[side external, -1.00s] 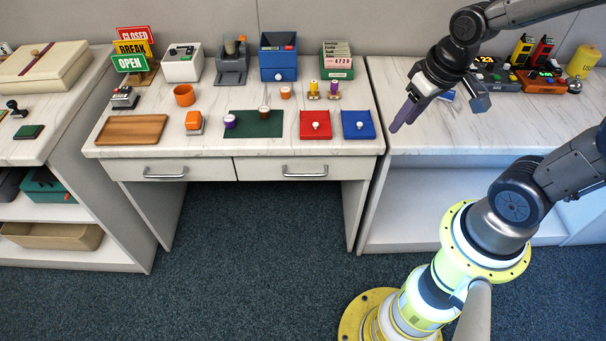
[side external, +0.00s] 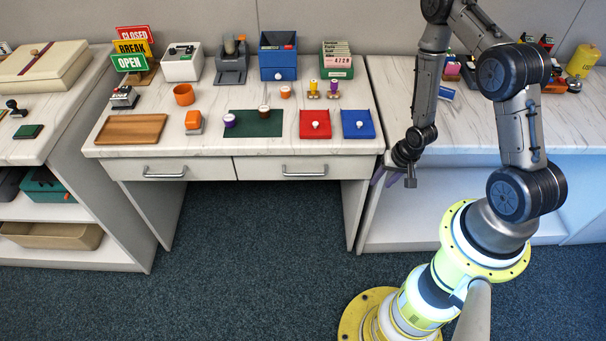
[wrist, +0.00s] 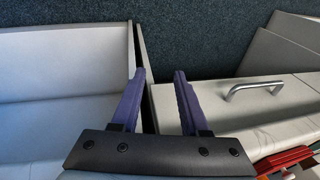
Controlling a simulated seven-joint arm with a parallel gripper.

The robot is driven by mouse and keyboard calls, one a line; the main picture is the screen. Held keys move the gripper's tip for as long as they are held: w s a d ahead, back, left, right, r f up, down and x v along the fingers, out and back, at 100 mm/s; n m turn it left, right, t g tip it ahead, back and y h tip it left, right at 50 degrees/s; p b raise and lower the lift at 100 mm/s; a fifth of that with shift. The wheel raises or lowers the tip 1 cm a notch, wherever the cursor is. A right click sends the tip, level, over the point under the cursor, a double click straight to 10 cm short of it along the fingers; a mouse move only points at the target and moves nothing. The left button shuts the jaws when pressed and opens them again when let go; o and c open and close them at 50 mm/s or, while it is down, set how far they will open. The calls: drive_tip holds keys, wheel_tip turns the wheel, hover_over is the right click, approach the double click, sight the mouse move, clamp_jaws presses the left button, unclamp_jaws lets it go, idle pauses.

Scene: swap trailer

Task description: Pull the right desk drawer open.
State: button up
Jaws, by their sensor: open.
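The right desk drawer (side external: 258,167) is closed under the white desk top and has a silver bar handle (side external: 304,174). The handle also shows at the upper right in the wrist view (wrist: 254,89). My gripper (side external: 384,180) is to the right of the drawer, by the desk's right end, with its fingers partly hidden behind the wrist in the side view. In the wrist view its two purple fingers (wrist: 159,76) are apart with nothing between them. It is apart from the handle.
The left drawer (side external: 205,169) is closed too. A red tray (side external: 314,133) and a blue tray (side external: 358,133) sit near the desk's front edge above the right drawer. A side counter (side external: 480,135) stands to the right across a narrow gap.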

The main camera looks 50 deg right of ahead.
drive_tip(key=w+a+f+m+t+y, duration=0.2)
drive_tip(key=w+f+m+t, duration=0.15)
drive_tip(key=w, duration=0.25)
drive_tip(key=m+t+y, duration=0.5)
drive_tip(key=m+t, duration=0.1)
drive_tip(key=t, duration=0.1)
approach(307, 175)
drive_tip(key=x, duration=1.1)
drive_tip(key=shift+w, duration=0.15)
clamp_jaws()
idle(0.5)
